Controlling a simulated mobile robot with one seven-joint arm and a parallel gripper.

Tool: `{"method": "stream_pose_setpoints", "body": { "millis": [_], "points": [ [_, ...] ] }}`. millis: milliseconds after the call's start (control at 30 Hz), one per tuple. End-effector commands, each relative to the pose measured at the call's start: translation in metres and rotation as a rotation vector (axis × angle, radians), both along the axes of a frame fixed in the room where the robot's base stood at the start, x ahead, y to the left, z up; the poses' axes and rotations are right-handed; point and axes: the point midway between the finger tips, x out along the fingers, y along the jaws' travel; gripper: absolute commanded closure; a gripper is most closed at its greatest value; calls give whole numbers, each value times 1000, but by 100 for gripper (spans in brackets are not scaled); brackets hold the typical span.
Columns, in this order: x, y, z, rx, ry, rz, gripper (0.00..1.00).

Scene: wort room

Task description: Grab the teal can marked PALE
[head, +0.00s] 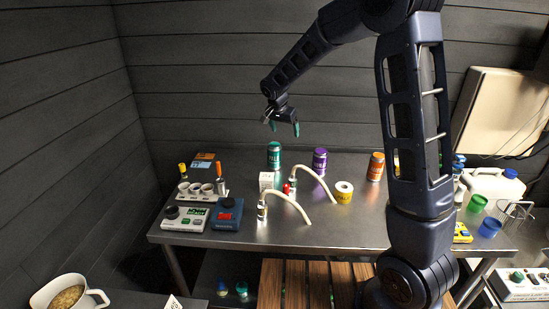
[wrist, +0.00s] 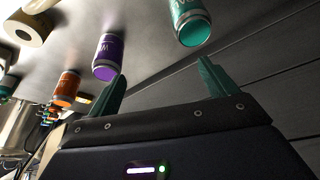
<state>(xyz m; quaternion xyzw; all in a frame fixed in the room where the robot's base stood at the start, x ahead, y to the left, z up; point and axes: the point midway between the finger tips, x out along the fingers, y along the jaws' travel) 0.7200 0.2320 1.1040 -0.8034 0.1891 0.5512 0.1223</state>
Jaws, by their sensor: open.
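The teal can (head: 274,156) stands upright on the metal table near its back edge. I cannot read its marking clearly. It also shows in the wrist view (wrist: 189,22) at the top, just above the right fingertip and apart from it. My gripper (head: 284,128) is open and empty, in the air above and behind the teal can in the head view. In the wrist view its two green fingers (wrist: 163,75) are spread with nothing between them. A purple can (head: 320,161) stands right of the teal can, and an orange can (head: 376,167) stands farther right.
A small white box (head: 266,181), two curved pale hoses (head: 288,206) and a yellow tape roll (head: 344,192) lie in front of the cans. Meters (head: 186,218) and a cup rack (head: 199,192) stand at the left. The dark plank wall (head: 220,95) is close behind.

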Motion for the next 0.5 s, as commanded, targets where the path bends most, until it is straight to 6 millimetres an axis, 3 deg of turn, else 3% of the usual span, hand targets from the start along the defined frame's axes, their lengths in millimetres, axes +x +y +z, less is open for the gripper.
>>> {"method": "stream_pose_setpoints", "body": {
  "millis": [33, 200, 333, 500],
  "points": [
    [4, 17, -13, -3, -2, -3, 15],
    [12, 51, -40, -2, -17, -28, 15],
    [15, 64, -49, 0, -24, -36, 15],
    [18, 64, -58, 0, -24, -41, 15]
  ]
}}
